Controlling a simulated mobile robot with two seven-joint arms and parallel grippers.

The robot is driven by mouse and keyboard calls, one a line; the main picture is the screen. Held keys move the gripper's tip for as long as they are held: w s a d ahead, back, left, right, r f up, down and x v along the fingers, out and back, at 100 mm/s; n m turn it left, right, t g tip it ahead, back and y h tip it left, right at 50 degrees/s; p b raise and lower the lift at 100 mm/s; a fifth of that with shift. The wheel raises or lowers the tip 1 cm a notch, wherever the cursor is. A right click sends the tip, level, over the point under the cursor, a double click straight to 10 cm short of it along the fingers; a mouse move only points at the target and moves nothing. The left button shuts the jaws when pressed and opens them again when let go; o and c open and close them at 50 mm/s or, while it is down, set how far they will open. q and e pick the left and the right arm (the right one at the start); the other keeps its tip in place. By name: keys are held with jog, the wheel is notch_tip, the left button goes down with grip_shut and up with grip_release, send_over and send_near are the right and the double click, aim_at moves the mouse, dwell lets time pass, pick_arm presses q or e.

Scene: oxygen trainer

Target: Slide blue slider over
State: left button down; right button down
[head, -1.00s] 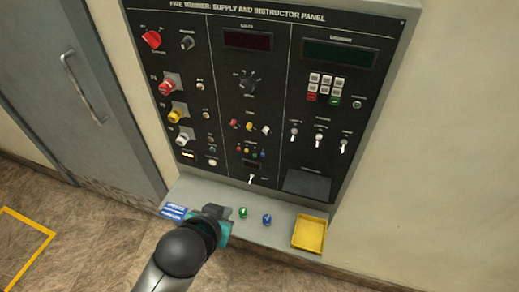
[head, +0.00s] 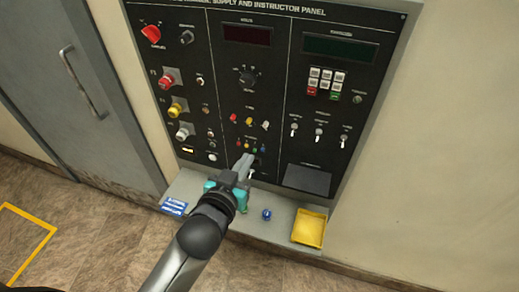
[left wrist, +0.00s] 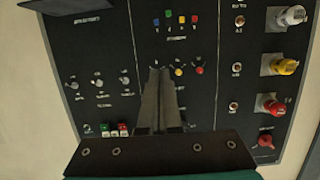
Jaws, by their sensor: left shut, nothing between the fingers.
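The blue slider (head: 263,149) is the small blue cap at the right end of a row of coloured caps low in the panel's middle column. It also shows in the left wrist view (left wrist: 156,22), at the left end of the row there. My left gripper (head: 247,158) is shut and empty, its fingers pointing at the panel just below the row. In the left wrist view my left gripper (left wrist: 160,70) has its tips near the larger yellow knob, with the coloured caps beyond them. Contact cannot be told. My right gripper is not in view.
A shelf under the panel carries a blue knob (head: 267,214), a yellow tray (head: 309,228) and blue labels (head: 174,207). Large red, yellow and white knobs (head: 183,131) stick out at the panel's left. Toggle switches (head: 319,132) stand at the right.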

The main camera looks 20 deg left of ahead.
pick_arm(q)
jog(key=shift+w+d+r, duration=0.1)
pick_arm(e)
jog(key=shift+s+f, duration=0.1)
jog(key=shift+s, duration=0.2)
pick_arm(q)
send_over(263, 144)
jog(key=s, duration=0.3)
notch_tip(263, 144, down, 2)
jog(key=shift+s+f, duration=0.1)
jog(key=shift+f, duration=0.1)
notch_tip(263, 144, down, 3)
jog(key=shift+s+f, duration=0.1)
jog(key=shift+f, duration=0.1)
jog(key=shift+f+b, duration=0.3)
jog(key=shift+f, duration=0.05)
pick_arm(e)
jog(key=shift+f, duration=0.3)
